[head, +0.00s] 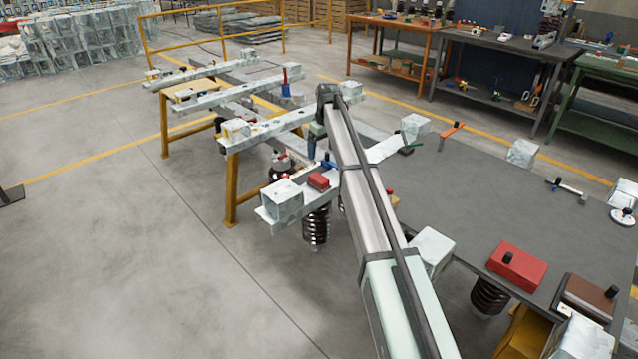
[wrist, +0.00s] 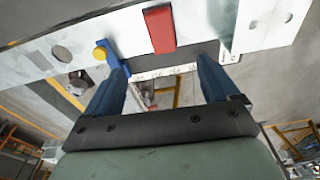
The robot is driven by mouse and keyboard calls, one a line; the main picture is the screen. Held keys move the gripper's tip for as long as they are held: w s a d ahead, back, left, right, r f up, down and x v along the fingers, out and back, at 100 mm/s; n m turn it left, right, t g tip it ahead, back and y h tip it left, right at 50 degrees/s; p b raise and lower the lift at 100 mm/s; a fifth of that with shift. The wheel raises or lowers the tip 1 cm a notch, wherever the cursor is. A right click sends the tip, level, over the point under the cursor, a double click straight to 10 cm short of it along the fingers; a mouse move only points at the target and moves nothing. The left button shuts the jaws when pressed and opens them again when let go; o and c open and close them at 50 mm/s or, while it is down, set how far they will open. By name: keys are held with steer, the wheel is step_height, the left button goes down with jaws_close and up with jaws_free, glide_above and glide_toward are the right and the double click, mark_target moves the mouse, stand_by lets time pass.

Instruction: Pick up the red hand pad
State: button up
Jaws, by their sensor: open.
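A small red pad (head: 318,181) lies on the near pale beam (head: 268,213), beside a white block (head: 283,199). In the wrist view a red pad (wrist: 160,30) lies on a pale plate-like surface at the top, ahead of the gap between my fingertips and apart from them. My gripper (wrist: 162,68) has two blue fingers spread wide with nothing between them. In the head view my arm hides most of the gripper. A larger red block (head: 516,268) with a black knob lies on the grey table at the right.
A blue piece with a yellow knob (wrist: 108,56) stands close to my left finger in the wrist view. A dark coil spring (head: 316,224) hangs under the near beam. The grey table (head: 470,190) carries white corner blocks and tools.

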mark_target(319, 177)
steer(key=shift+n, duration=0.3)
steer(key=f, duration=0.8)
steer(key=shift+w+a+f, duration=0.3)
steer(key=shift+a, duration=0.05)
steer(key=shift+a+f, duration=0.2)
steer(key=shift+f, duration=2.4)
steer(key=shift+c, duration=0.4)
steer(key=c, duration=1.1)
